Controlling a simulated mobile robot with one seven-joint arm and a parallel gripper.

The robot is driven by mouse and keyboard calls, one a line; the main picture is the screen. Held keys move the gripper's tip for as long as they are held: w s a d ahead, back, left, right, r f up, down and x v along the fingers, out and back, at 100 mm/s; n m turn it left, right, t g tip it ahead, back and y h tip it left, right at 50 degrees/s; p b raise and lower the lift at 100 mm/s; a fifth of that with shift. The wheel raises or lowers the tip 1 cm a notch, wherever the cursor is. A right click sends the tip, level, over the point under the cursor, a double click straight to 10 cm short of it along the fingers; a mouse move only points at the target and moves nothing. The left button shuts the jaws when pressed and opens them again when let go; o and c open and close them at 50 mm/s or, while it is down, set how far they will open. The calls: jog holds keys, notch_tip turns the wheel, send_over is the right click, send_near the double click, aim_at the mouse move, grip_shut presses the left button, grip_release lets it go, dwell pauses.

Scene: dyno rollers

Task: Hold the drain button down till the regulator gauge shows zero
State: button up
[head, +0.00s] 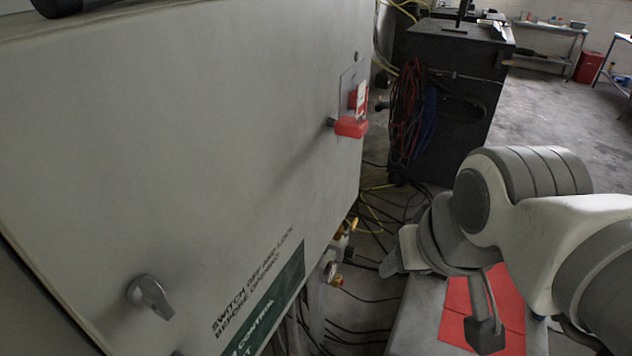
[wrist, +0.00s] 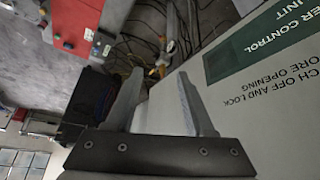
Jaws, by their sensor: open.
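In the wrist view my gripper (wrist: 160,85) is open, its two grey fingers apart with nothing held between them. Small brass and yellow fittings (wrist: 160,70) show past and between the fingertips. In the head view, part of my gripper (head: 394,260) shows right of the cabinet's lower edge. Fittings with yellow and red parts (head: 335,278) sit left of it at that edge, apart from it. I cannot tell which of them is the drain button. No gauge face can be read in either view.
A large grey cabinet (head: 180,130) fills the left, with a red handle (head: 350,126) and a grey knob (head: 150,296) sticking out. Cables (head: 365,310) lie on the floor. A black cabinet (head: 460,90) stands behind. A red panel (head: 500,310) lies below my arm.

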grip_shut()
dwell(1.5)
